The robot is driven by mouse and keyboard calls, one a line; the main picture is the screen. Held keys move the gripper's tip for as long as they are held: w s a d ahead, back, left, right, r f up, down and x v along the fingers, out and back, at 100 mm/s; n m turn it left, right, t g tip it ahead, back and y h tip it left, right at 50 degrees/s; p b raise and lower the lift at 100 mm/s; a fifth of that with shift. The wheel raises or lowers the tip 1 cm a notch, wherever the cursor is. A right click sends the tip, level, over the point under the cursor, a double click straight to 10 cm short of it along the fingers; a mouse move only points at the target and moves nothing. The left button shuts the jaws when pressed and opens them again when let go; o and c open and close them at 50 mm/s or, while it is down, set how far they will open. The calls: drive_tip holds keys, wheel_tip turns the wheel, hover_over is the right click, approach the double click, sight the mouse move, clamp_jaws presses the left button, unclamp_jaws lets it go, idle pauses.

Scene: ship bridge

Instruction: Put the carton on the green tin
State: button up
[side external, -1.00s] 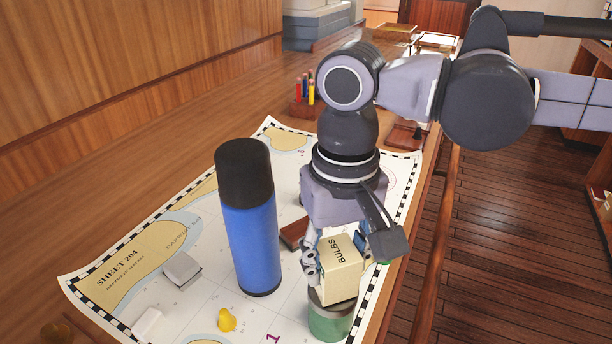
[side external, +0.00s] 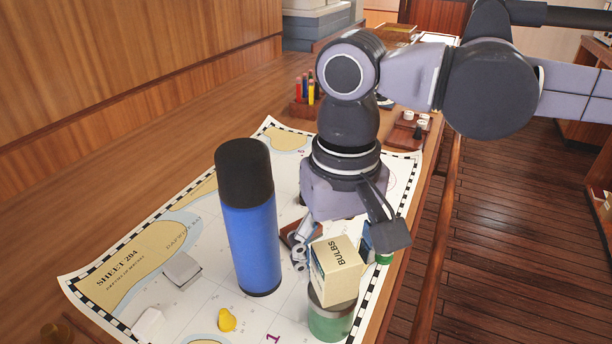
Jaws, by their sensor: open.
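The carton (side external: 337,270) is a small cream box marked "BULBS" with a dark blue side. It rests on top of the green tin (side external: 330,322), turned at an angle and covering most of the lid. The tin stands upright on the chart near its front right edge. My gripper (side external: 333,250) is open around and just behind the carton. The left finger shows with a gap from the box; the right finger is mostly hidden behind the carton.
A tall blue flask (side external: 250,235) with a black cap stands close left of my gripper. A yellow duck (side external: 227,320), a grey block (side external: 182,268) and a white block (side external: 149,322) lie on the chart (side external: 215,290). A pen holder (side external: 304,108) stands behind.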

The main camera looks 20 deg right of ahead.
sight(337, 252)
wheel_tip(337, 252, up, 11)
drive_tip(key=w+d+f+t+y, duration=0.1)
drive_tip(key=w+d+f+t, duration=0.15)
drive_tip(key=d, duration=0.55)
drive_tip(key=w+d+f+t, duration=0.15)
drive_tip(key=d+f, duration=0.25)
drive_tip(key=d, duration=0.5)
drive_tip(key=s+d+f+t+h, duration=0.1)
drive_tip(key=s+d+f+t, duration=0.2)
drive_tip(key=d+f, duration=1)
drive_tip(key=s+d, duration=0.1)
drive_tip(key=d, duration=0.2)
drive_tip(key=shift+s+d+f, duration=0.2)
drive_tip(key=shift+d+f, duration=0.15)
drive_tip(key=shift+f, duration=0.05)
